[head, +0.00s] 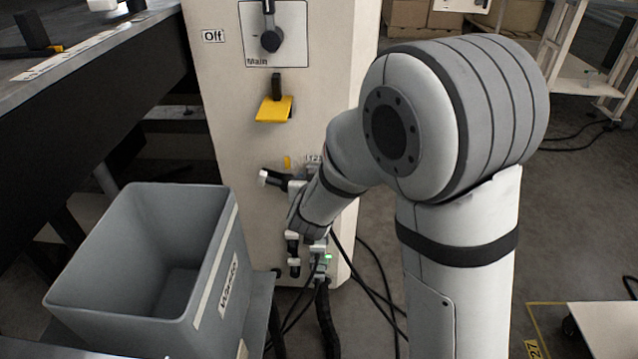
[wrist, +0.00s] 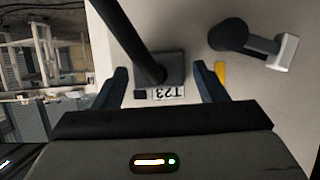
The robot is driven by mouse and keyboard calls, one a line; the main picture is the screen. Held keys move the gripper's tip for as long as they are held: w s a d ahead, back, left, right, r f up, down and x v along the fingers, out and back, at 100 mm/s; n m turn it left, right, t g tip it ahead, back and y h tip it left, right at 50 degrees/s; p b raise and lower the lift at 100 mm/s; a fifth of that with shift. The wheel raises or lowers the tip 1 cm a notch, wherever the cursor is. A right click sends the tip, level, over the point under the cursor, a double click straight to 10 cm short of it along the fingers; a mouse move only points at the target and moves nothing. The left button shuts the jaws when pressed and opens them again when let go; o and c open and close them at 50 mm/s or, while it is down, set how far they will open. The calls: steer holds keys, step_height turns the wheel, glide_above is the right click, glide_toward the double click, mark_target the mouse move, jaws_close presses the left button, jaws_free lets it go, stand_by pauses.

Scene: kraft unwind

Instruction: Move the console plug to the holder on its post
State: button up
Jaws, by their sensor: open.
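My gripper (wrist: 160,69) is open in the wrist view, with one dark finger on each side of a dark grey block (wrist: 176,62) on the pale post (wrist: 205,18). A thick dark cable or rod (wrist: 130,28) runs from this block toward the camera. I cannot tell whether the block is the console plug or its holder. A label reading T23 (wrist: 166,93) shows upside down beside it. No finger clearly touches the block. In the head view my gripper is low at the post (head: 225,130), its fingertips hidden or too small to tell.
A dark fitting with a white end (head: 275,178) juts from the post close by. A small green-lit box (head: 323,258) with hanging cables (head: 375,285) sits lower. A grey bin (head: 85,270) stands left. A yellow tab (head: 274,109) and Main switch (head: 270,40) are above.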

steer(key=c, duration=1.3)
steer(key=shift+o, duration=0.2)
steer(key=shift+s, duration=0.15)
steer(key=shift+s+a, duration=0.1)
steer(key=shift+s, duration=2.8)
